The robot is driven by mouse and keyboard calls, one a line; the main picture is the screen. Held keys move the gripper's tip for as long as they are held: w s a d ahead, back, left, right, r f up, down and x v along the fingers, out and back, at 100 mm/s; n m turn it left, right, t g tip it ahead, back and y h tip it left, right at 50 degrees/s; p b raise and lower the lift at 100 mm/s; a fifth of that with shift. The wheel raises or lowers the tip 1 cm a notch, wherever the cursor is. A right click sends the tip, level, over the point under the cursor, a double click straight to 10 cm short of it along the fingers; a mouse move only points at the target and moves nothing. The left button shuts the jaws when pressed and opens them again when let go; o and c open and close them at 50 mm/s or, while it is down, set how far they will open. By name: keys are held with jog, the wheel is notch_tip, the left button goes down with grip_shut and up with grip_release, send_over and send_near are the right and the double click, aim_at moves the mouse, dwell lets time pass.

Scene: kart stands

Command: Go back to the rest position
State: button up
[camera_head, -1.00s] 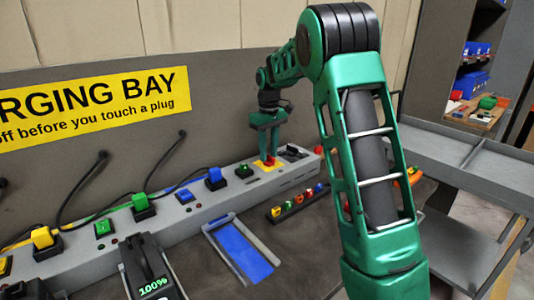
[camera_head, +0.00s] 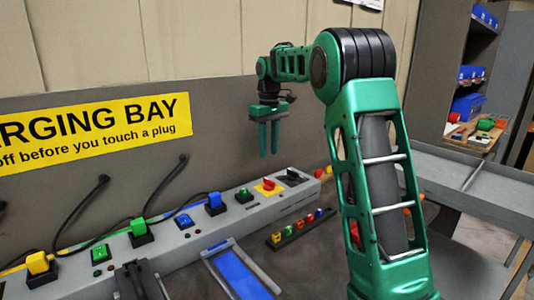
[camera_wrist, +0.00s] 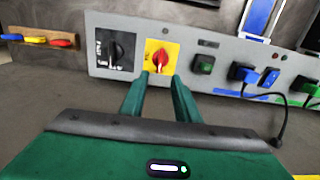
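My gripper (camera_head: 268,153) hangs fingers down in the air above the right part of the grey charging strip (camera_head: 215,226). It also shows in the wrist view (camera_wrist: 160,77), with a gap between its two green fingers and nothing held. In the head view it is clear of the red switch on its yellow plate (camera_head: 268,186). In the wrist view the red switch (camera_wrist: 160,57) shows just beyond the fingertips, its handle tilted.
A black rotary switch (camera_head: 291,177) is at the strip's right end. Blue (camera_head: 215,203), green (camera_head: 138,229) and yellow (camera_head: 37,264) plugs stand along the strip. A rack of coloured pieces (camera_head: 300,228) and a blue-based tray (camera_head: 238,272) lie in front. A grey trolley (camera_head: 455,190) stands right.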

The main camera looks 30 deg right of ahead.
dwell(0.3)
jog(key=s+f+m, duration=0.3)
jog(key=s+f, duration=0.1)
jog(key=s, duration=1.1)
jog(key=s+f+m, duration=0.3)
jog(key=s+f, duration=0.1)
jog(key=s, duration=1)
jog(key=s+f+m, duration=0.2)
jog(key=s+f, duration=0.2)
jog(key=s, duration=1.1)
jog(key=shift+s+m, duration=0.3)
jog(key=shift+m, duration=0.1)
jog(key=shift+d, duration=0.1)
